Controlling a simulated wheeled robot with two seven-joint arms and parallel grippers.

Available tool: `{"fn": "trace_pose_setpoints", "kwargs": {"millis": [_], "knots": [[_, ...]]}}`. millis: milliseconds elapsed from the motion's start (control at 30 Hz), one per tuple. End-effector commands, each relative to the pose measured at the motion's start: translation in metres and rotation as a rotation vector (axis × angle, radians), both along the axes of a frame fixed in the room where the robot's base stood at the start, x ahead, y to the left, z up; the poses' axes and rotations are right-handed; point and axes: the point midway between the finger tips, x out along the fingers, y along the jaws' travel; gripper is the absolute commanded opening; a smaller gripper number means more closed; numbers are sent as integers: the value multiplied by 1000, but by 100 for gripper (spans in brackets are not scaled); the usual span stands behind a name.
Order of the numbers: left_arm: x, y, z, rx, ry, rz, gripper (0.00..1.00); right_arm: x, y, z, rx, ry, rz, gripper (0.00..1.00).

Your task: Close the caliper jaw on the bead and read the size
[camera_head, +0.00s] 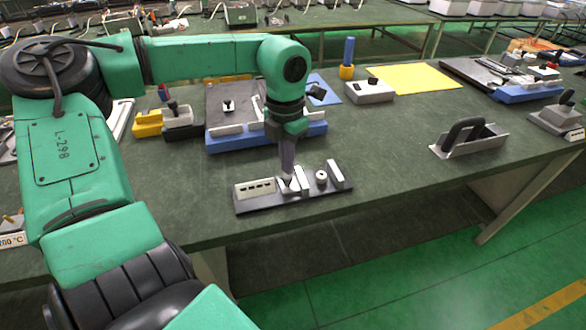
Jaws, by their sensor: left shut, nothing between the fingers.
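The caliper fixture is a dark base plate (262,205) near the front edge of the bench. On its left is a grey block with several dark slots (255,188). A small round pale bead (321,178) stands on the plate, with an upright grey jaw (336,174) just to its right. Another pale jaw piece (304,181) stands left of the bead, apart from it as far as I can see. My left gripper (288,178) points down at this left piece, its fingers shut, and partly hides it. Whether it touches the piece is unclear. My right gripper is not in view.
Behind the fixture is a blue-edged tray (228,144) with a dark panel. A yellow block (148,123) is at the left, and a grey box (369,91) and yellow sheet (415,78) are behind. A black-handled tool (468,139) stands right. The bench between is clear.

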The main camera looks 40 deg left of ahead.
Motion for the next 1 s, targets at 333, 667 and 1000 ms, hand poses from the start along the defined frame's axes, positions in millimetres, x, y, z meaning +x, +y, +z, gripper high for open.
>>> {"fn": "trace_pose_setpoints", "kwargs": {"millis": [333, 667, 1000], "knots": [[0, 0, -6, 0, 0, 0, 0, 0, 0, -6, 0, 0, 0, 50], [0, 0, -11, 0, 0, 0, 0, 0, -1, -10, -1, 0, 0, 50], [0, 0, -15, 0, 0, 0, 0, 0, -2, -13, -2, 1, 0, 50]]}}
